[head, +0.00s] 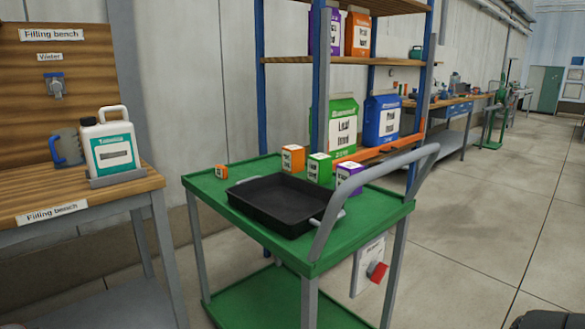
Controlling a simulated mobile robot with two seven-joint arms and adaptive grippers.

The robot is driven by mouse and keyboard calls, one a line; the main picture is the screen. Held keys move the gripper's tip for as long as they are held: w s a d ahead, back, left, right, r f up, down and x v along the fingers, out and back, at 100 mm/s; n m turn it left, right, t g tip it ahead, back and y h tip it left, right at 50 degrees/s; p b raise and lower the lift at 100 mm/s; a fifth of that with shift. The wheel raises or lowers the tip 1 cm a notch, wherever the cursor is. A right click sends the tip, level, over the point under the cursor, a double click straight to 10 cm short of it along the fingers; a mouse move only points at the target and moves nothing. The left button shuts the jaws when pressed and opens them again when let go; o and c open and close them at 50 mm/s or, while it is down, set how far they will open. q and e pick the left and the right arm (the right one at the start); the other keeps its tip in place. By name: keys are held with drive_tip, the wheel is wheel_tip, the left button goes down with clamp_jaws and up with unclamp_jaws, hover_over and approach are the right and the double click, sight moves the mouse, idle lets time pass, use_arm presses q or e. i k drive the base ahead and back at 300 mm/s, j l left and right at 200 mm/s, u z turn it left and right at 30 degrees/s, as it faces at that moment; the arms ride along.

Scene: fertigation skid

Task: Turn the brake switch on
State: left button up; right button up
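A white plate (362,262) with small dark lettering, too small to read, hangs on the right end of the green trolley (318,258), below its top. A red switch handle (377,271) sticks out from the plate's lower right. It looks like the brake switch; the lettering does not let me tell which position it is in. Neither of my grippers can be made out, and nothing touches the switch.
The trolley carries a black tray (278,222), several small cartons and a grey push handle (336,200) above the switch. A filling bench (75,200) stands left, a shelf rack (319,100) behind. Floor right of the trolley is clear. A dark shape cuts the bottom right corner.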

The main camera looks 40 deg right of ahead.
sight(375, 271)
drive_tip(key=i+j+z, duration=0.3)
drive_tip(key=i, duration=0.15)
drive_tip(key=i+j+z, duration=0.45)
drive_tip(key=z, duration=1.25)
